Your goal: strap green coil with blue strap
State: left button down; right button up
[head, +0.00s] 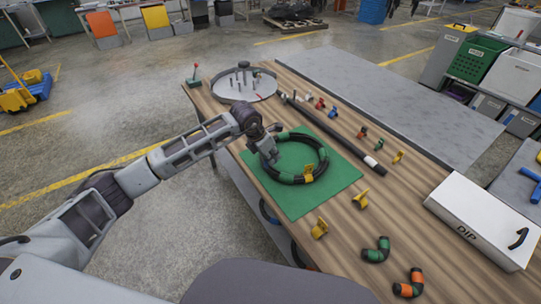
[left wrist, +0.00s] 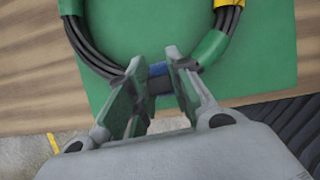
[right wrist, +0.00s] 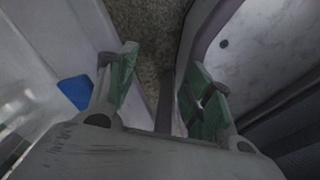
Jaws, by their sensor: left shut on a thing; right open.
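The green coil (head: 325,156), a ring of black hose with green bands, lies on a green mat (head: 292,209) on the wooden table. It also fills the top of the left wrist view (left wrist: 87,54). A yellow piece (head: 309,173) sits on its near side. My left gripper (head: 271,154) is at the coil's left edge. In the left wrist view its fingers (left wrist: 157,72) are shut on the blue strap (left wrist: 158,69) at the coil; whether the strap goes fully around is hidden. My right gripper (right wrist: 160,68) is open and empty, away from the coil.
A round grey tray (head: 230,96) with upright pegs stands at the table's far end. Yellow (head: 320,228), red and green fittings lie around the mat. A white box (head: 482,220) stands at the right. A dark rod lies beyond the mat.

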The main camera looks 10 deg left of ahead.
pick_arm(q)
jog(key=shift+f, duration=0.2)
pick_arm(e)
jog(key=shift+s+d+f, duration=0.1)
jog(key=shift+s, duration=0.35)
jog(key=shift+s+d+f, duration=0.1)
jog(key=shift+s, duration=0.35)
pick_arm(q)
jog(key=shift+f+b, duration=0.25)
jog(key=shift+b, duration=0.1)
pick_arm(e)
jog(key=shift+w+f, duration=0.1)
jog(key=shift+f, duration=0.1)
jog(key=shift+a, duration=0.15)
pick_arm(q)
jog(key=shift+f+b, duration=0.35)
jog(key=shift+f, duration=0.1)
pick_arm(e)
jog(key=shift+a+f, duration=0.45)
jog(key=shift+a, duration=0.05)
pick_arm(q)
jog(key=shift+f, duration=0.25)
pick_arm(e)
jog(key=shift+f, duration=0.1)
